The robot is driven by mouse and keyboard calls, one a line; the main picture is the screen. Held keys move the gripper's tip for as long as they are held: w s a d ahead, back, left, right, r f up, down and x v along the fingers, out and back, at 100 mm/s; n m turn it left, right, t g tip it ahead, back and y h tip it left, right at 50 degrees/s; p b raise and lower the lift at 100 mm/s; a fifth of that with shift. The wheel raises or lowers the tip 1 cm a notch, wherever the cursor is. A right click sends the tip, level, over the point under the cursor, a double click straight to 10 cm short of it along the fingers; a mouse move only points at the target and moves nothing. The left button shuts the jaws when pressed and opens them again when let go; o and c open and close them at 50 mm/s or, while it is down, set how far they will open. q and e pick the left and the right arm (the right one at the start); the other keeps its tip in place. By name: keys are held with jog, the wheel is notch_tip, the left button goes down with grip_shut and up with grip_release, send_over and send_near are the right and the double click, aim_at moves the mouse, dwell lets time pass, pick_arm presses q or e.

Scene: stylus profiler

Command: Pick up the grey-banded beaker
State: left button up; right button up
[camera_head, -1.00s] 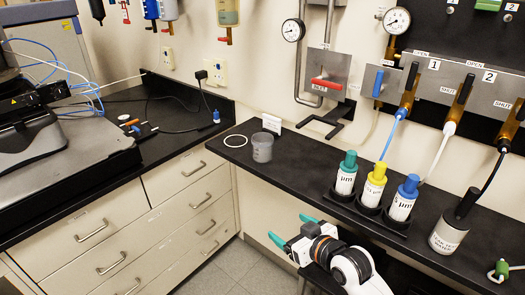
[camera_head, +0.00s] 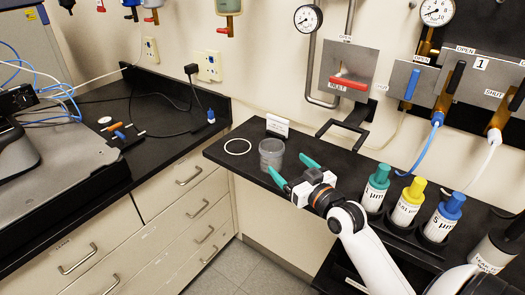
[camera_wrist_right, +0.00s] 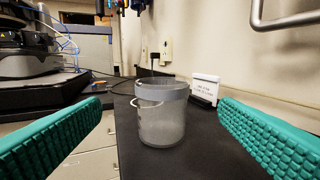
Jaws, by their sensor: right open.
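The grey-banded beaker (camera_head: 271,154) stands upright on the black counter near its left end. It is translucent, with a grey band near the rim. In the right wrist view the beaker (camera_wrist_right: 162,115) stands ahead, centred between the two teal fingers and beyond their tips. My right gripper (camera_head: 293,170) is open and empty, just in front and to the right of the beaker; its fingers point toward it. In the right wrist view the right gripper (camera_wrist_right: 160,118) frames the beaker without visible contact. My left gripper is not in view.
A white ring (camera_head: 238,146) lies left of the beaker, and a small sign (camera_head: 277,126) stands behind it. Bottles with green (camera_head: 377,181), yellow (camera_head: 409,200) and blue (camera_head: 446,214) caps stand to the right. A red-handled wall panel (camera_head: 348,80) is above. The counter's front edge is close.

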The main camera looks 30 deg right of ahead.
aim_at(278, 154)
jog(key=w, duration=0.1)
jog(key=w+p, duration=0.1)
jog(key=w, duration=0.3)
jog(key=shift+r, duration=0.35)
jog(key=shift+w+p, duration=0.3)
jog(key=shift+w, duration=0.05)
jog(key=shift+w+f, duration=0.15)
jog(key=shift+w, duration=0.2)
jog(key=w, duration=0.2)
jog(key=w+p, duration=0.1)
jog(key=w, duration=0.1)
jog(key=shift+d+r+p, duration=0.15)
jog(key=shift+r+p, duration=0.05)
jog(key=shift+p, duration=0.1)
jog(key=shift+w+f, duration=0.15)
jog(key=shift+w, duration=0.4)
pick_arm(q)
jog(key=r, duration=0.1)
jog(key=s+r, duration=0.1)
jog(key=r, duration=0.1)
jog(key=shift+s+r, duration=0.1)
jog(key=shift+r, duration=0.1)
pick_arm(e)
jog(key=c, duration=1.1)
